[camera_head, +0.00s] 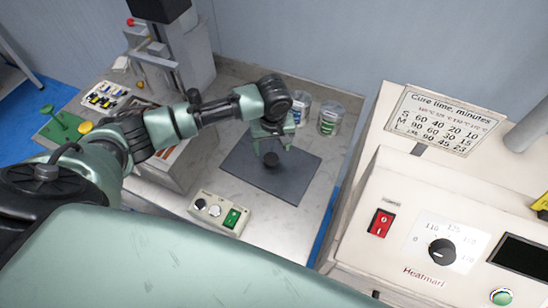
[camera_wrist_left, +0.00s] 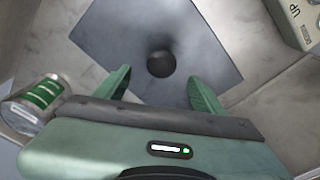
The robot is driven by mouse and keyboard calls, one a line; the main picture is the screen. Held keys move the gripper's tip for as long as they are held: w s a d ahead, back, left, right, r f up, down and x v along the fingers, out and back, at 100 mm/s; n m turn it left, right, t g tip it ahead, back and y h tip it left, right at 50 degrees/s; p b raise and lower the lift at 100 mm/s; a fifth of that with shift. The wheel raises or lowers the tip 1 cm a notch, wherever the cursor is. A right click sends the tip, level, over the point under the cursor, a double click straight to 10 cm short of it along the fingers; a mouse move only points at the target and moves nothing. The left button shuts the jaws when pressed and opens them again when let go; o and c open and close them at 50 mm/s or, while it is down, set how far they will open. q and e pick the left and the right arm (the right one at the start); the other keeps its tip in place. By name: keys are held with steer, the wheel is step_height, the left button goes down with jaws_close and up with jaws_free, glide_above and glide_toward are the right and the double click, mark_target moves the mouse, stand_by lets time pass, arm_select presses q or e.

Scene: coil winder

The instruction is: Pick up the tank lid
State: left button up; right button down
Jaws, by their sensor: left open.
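The tank lid (camera_head: 296,178) is a flat dark grey square plate with a round black knob (camera_head: 271,159) at its middle. It lies on the metal bench top. My left gripper (camera_head: 270,142) is above the lid, close to the knob. In the left wrist view the lid (camera_wrist_left: 120,35) fills the upper middle, and the knob (camera_wrist_left: 160,63) shows between and just beyond the two green fingers of the open left gripper (camera_wrist_left: 163,88). The fingers do not visibly touch the knob. My right gripper is not in view.
A control box (camera_head: 219,213) lies in front. A white Heatmari unit (camera_head: 400,230) stands right. A tray of small parts (camera_head: 105,95) sits back left.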

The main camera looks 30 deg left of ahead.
mark_target(271, 158)
arm_select(q)
step_height(271, 158, down, 3)
steer(key=shift+s+a+f+p, duration=0.1)
steer(key=shift+s+a+p, duration=0.05)
steer(key=shift+p, duration=0.4)
steer(key=f, duration=0.2)
steer(key=shift+w+a+f, duration=0.1)
steer(key=shift+w+f, duration=0.15)
steer(key=shift+f, duration=0.1)
steer(key=c, duration=1.3)
jaws_close()
steer(key=shift+r, duration=0.1)
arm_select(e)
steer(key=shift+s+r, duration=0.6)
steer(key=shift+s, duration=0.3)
